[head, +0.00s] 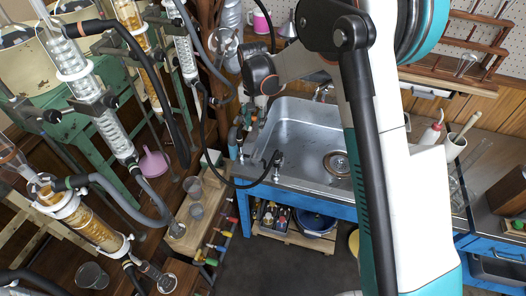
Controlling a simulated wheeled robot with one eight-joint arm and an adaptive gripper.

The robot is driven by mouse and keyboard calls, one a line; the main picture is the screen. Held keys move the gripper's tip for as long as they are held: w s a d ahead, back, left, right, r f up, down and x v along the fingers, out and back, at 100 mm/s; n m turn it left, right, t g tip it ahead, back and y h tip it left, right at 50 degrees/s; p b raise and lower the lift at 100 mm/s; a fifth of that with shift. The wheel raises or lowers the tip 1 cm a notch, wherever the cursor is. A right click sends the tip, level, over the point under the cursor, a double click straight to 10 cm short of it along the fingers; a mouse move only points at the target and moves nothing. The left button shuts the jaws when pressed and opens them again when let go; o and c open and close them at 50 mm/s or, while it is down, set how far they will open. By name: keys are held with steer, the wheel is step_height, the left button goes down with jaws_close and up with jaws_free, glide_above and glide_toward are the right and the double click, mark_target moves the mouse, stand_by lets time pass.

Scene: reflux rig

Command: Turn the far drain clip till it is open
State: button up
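My arm comes down from the top right and reaches left over the back left corner of the sink. The dark end of my arm is near the hoses there. My gripper's fingers cannot be made out, so I cannot tell whether they are open or shut or what they touch. Small coloured fittings (240,128) sit at the sink's left edge, just below the end of my arm. A black hose (222,178) loops to a fitting (277,162) at the sink's front left corner. Which small part is the far drain clip cannot be told at this size.
A steel sink (290,128) stands on a blue frame. Glass condensers (72,62) and hoses crowd the left. Beakers (195,188) stand on a wooden ledge, with coloured-handled valves (212,247) below. A pink jug (153,163) is near them. The dark floor (285,270) in front is clear.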

mark_target(255, 152)
step_height(255, 152, down, 15)
steer(key=b, duration=0.4)
steer(key=shift+r, duration=0.1)
steer(key=shift+c, duration=0.6)
jaws_close()
